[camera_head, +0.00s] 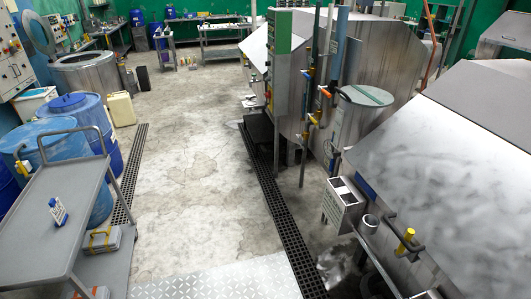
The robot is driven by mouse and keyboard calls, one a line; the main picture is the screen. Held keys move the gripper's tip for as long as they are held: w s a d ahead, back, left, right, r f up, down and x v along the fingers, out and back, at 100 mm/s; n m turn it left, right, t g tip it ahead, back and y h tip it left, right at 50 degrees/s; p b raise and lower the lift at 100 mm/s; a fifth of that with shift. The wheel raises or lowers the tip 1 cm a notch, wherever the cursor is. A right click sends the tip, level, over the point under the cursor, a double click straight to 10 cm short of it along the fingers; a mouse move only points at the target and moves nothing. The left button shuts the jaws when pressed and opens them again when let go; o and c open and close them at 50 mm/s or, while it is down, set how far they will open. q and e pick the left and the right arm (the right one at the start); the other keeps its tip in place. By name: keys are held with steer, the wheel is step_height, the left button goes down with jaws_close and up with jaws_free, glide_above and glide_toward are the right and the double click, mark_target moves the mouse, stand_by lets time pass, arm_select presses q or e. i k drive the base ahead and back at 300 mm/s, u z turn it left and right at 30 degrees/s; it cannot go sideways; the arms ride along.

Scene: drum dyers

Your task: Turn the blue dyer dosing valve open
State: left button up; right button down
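A large steel dyeing machine (385,50) stands at the upper right, with vertical pipes along its front. Small valve handles sit on these pipes: an orange one (325,92), a yellow one (313,120) and a small blue one (309,73). A blue pipe (336,55) runs upright beside them. I cannot tell which handle is the blue dyer dosing valve, or how far any is turned. Neither of my grippers is in view.
A grey cart (40,240) with a small bottle (58,212) stands at the left, near blue drums (60,150). A lidded steel tank (360,115) stands before the pipes. The concrete floor (195,170) is clear between two floor grates.

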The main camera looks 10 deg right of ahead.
mark_target(333, 155)
steer(key=u, duration=0.6)
steer(key=i, duration=1.55)
steer(key=z, duration=0.25)
steer(key=i, duration=1.15)
steer(key=z, duration=0.9)
